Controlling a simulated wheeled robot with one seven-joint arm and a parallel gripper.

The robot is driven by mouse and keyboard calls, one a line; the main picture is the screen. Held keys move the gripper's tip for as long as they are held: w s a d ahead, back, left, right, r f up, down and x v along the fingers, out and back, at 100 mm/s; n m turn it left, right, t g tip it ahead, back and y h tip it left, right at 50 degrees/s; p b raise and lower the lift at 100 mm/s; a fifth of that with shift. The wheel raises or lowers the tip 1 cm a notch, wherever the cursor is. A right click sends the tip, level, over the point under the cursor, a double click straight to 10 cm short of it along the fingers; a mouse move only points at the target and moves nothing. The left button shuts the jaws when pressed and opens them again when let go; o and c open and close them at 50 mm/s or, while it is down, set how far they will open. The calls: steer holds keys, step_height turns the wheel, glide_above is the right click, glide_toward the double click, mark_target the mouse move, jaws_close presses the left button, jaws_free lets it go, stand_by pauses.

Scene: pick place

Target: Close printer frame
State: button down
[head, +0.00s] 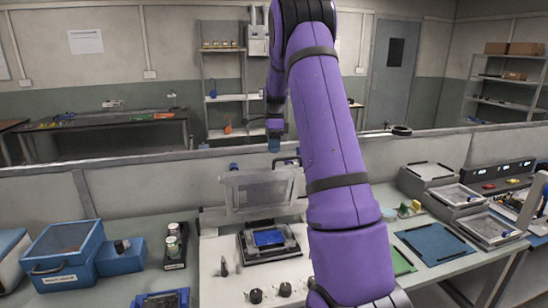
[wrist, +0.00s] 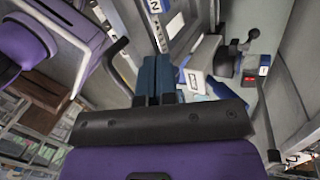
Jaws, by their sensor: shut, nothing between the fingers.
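The printer frame (head: 255,190) is a pale grey, partly see-through panel in a rim. It stands raised, nearly upright, at the back of the white printer base (head: 218,255) in the head view. Below it, a dark bed (head: 284,252) holds a blue piece (head: 269,238). My gripper (head: 274,145), with blue fingertips, is high above and behind the raised frame, apart from it in the picture. The blue fingers also show in the wrist view (wrist: 157,72), pressed together with nothing between them. My purple arm hides the right end of the frame and part of the base.
A blue mat (head: 436,244) and grey trays (head: 490,228) lie to the right. Dark knobs (head: 285,289) sit at the front of the base. A low wall (head: 140,188) runs behind the bench.

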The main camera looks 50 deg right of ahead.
steer(key=shift+s+a+f, duration=0.45)
steer(key=shift+s+a, duration=0.25)
steer(key=shift+a, duration=0.05)
steer(key=shift+s+a+f, duration=0.45)
steer(key=shift+s+a, duration=0.25)
